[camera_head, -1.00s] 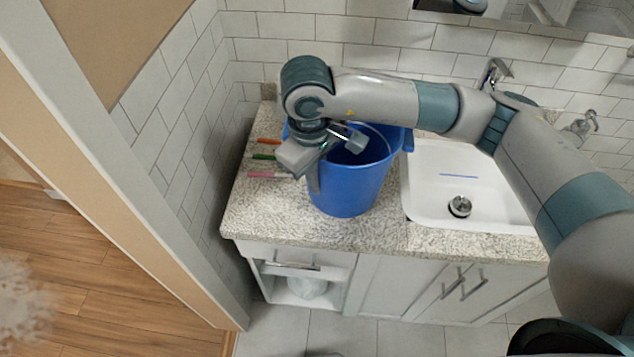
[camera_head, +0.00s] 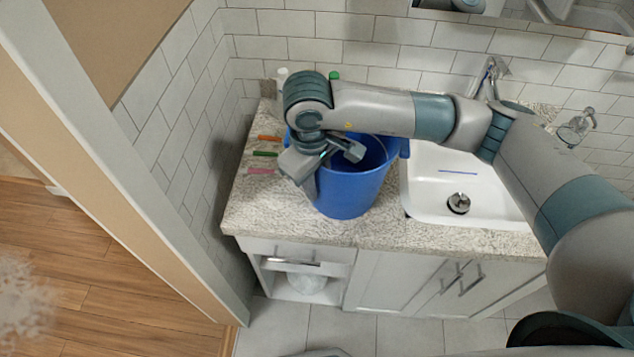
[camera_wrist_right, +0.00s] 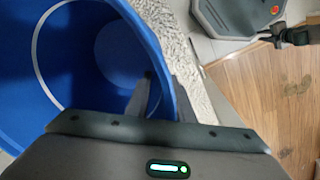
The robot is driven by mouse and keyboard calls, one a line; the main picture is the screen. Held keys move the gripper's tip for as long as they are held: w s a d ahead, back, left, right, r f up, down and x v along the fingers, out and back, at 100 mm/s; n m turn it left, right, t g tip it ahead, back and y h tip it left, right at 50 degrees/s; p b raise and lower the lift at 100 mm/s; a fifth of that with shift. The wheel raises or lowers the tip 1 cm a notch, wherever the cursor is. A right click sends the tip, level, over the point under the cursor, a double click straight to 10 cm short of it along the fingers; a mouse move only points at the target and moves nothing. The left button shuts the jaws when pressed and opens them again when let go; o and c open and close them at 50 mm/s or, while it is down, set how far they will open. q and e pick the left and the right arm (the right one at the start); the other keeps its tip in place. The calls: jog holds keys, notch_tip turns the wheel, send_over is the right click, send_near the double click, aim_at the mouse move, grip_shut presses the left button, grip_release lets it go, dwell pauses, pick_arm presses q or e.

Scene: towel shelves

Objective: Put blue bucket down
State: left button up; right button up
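The blue bucket (camera_head: 352,192) is upright at the counter's front middle, just left of the sink. Its base appears at or very near the speckled counter (camera_head: 275,212); I cannot tell for sure that it touches. My right gripper (camera_head: 325,165) is at the bucket's left rim. In the right wrist view, one finger of the gripper (camera_wrist_right: 161,95) is inside the bucket (camera_wrist_right: 85,60) and the other outside, with the wall pinched between them. The bucket's far left rim is hidden by my arm. My left gripper is not in view.
Orange, green (camera_head: 265,154) and pink toothbrushes lie left of the bucket. A white bottle (camera_head: 281,76) and a green-topped item (camera_head: 334,75) stand behind my arm. The white sink (camera_head: 425,190), holding a blue stick, is at right, with a faucet (camera_head: 490,72). A tiled wall borders the left.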

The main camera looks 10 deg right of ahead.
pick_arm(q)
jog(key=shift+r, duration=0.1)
